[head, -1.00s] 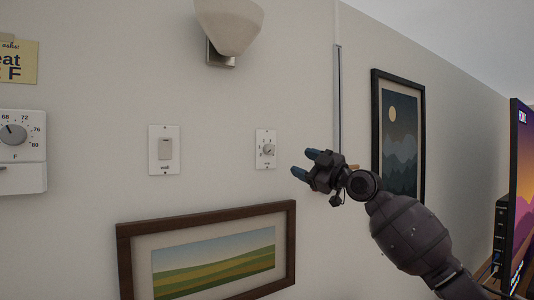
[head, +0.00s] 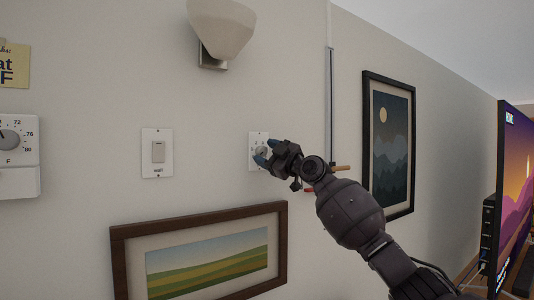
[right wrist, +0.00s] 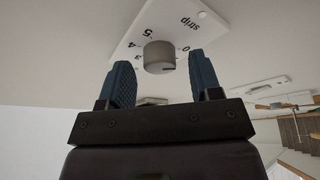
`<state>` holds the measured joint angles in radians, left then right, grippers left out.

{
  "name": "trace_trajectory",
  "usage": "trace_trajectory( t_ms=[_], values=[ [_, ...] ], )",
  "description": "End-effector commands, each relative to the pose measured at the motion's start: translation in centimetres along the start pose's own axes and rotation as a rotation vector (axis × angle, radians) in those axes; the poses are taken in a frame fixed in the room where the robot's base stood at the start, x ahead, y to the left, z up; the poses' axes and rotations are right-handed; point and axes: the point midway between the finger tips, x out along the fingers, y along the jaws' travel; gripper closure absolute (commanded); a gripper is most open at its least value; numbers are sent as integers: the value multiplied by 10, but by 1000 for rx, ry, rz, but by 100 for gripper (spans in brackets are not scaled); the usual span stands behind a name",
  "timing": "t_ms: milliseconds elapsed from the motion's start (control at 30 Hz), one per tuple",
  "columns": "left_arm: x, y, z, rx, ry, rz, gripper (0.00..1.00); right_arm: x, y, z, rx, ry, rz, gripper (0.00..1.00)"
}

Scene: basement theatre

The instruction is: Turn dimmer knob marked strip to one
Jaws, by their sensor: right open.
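The white dimmer plate (head: 252,137) is on the wall, partly hidden behind my right gripper (head: 266,152). In the right wrist view the plate (right wrist: 150,22) appears upside down, with "strip" and numbers from 0 to 5. Its round grey knob (right wrist: 159,57) lies between the tips of my open right gripper (right wrist: 162,66), with a visible gap on each side. A small dark mark shows on the knob's near edge, towards the 0 side. My left gripper is not in view.
A wall switch plate (head: 157,153) is left of the dimmer, and a thermostat (head: 18,155) is farther left. A framed landscape (head: 200,258) hangs below. A wall lamp (head: 221,28) is above. A dark-framed picture (head: 388,145) and a screen (head: 515,190) are to the right.

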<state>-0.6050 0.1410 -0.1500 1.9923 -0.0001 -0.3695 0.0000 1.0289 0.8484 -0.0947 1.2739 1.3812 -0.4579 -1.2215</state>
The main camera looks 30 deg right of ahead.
Motion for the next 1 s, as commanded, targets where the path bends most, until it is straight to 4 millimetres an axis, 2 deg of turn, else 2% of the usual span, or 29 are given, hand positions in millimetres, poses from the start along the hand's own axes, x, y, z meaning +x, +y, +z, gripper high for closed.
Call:
trace_trajectory(
  t_ms=[300, 367, 633, 1000],
  values=[
    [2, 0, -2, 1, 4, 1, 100, 2, 0, 0, 0, 0, 0, 42],
    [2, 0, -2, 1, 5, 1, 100, 2, 0, 0, 0, 0, 0, 49],
    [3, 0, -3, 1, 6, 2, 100, 2, 0, 0, 0, 0, 0, 91],
    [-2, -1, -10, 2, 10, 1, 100, 3, 0, -2, 66, -1, 24, 91]
  ],
)
